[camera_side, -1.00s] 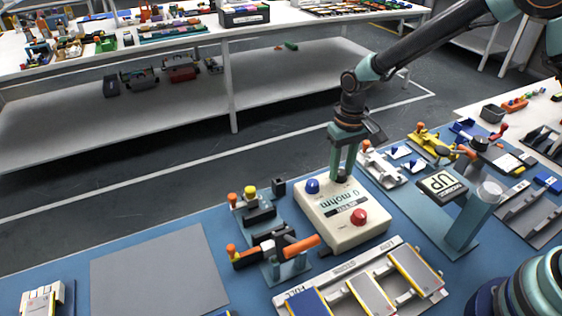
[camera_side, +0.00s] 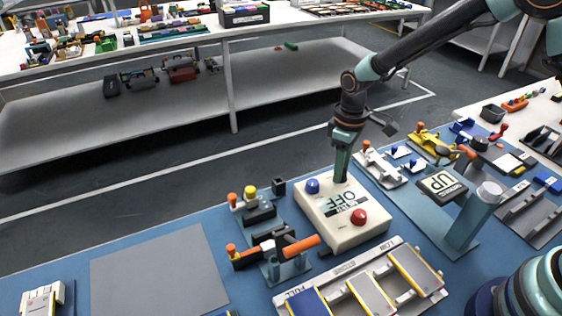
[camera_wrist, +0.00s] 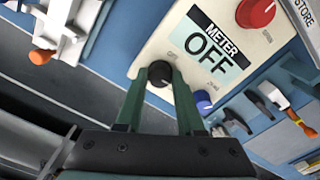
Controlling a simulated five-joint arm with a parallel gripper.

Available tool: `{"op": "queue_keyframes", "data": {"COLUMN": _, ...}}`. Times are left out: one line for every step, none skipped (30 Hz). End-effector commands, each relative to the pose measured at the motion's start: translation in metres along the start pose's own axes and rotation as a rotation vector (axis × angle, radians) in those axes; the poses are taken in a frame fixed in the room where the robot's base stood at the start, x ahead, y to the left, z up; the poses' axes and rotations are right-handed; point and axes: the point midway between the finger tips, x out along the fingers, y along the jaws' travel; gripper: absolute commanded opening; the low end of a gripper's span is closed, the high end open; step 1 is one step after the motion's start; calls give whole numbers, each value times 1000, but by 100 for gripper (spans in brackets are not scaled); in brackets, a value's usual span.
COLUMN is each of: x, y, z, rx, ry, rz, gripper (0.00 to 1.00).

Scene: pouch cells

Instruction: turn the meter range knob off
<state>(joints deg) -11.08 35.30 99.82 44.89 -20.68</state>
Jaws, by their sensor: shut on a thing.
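The black range knob (camera_wrist: 160,73) sits on the meter's edge, between my gripper's green fingers. My gripper (camera_wrist: 160,80) is shut on the knob. In the side view my gripper (camera_side: 342,178) reaches down to the meter's far corner and mostly hides the knob.
An orange-handled clamp fixture (camera_side: 275,250) stands left of the meter. A tray of cells (camera_side: 340,270) lies in front. A bare grey plate (camera_side: 158,270) lies at left.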

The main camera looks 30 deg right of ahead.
Motion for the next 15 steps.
{"op": "queue_keyframes", "data": {"x": -1, "y": 0, "z": 0, "rx": -44, "ry": 0, "rz": 0, "gripper": 0}}
{"op": "queue_keyframes", "data": {"x": -1, "y": 0, "z": 0, "rx": -72, "ry": 0, "rz": 0, "gripper": 0}}
{"op": "queue_keyframes", "data": {"x": -1, "y": 0, "z": 0, "rx": -110, "ry": 0, "rz": 0, "gripper": 0}}
{"op": "queue_keyframes", "data": {"x": -1, "y": 0, "z": 0, "rx": -139, "ry": 0, "rz": 0, "gripper": 0}}
{"op": "queue_keyframes", "data": {"x": -1, "y": 0, "z": 0, "rx": -167, "ry": 0, "rz": 0, "gripper": 0}}
{"op": "queue_keyframes", "data": {"x": -1, "y": 0, "z": 0, "rx": -205, "ry": 0, "rz": 0, "gripper": 0}}
{"op": "queue_keyframes", "data": {"x": -1, "y": 0, "z": 0, "rx": -234, "ry": 0, "rz": 0, "gripper": 0}}
{"op": "queue_keyframes", "data": {"x": -1, "y": 0, "z": 0, "rx": -262, "ry": 0, "rz": 0, "gripper": 0}}
{"op": "queue_keyframes", "data": {"x": -1, "y": 0, "z": 0, "rx": -300, "ry": 0, "rz": 0, "gripper": 0}}
{"op": "queue_keyframes", "data": {"x": -1, "y": 0, "z": 0, "rx": -329, "ry": 0, "rz": 0, "gripper": 0}}
{"op": "queue_keyframes", "data": {"x": -1, "y": 0, "z": 0, "rx": -357, "ry": 0, "rz": 0, "gripper": 0}}
{"op": "queue_keyframes", "data": {"x": -1, "y": 0, "z": 0, "rx": -395, "ry": 0, "rz": 0, "gripper": 0}}
{"op": "queue_keyframes", "data": {"x": -1, "y": 0, "z": 0, "rx": -424, "ry": 0, "rz": 0, "gripper": 0}}
{"op": "queue_keyframes", "data": {"x": -1, "y": 0, "z": 0, "rx": -452, "ry": 0, "rz": 0, "gripper": 0}}
{"op": "queue_keyframes", "data": {"x": -1, "y": 0, "z": 0, "rx": -490, "ry": 0, "rz": 0, "gripper": 0}}
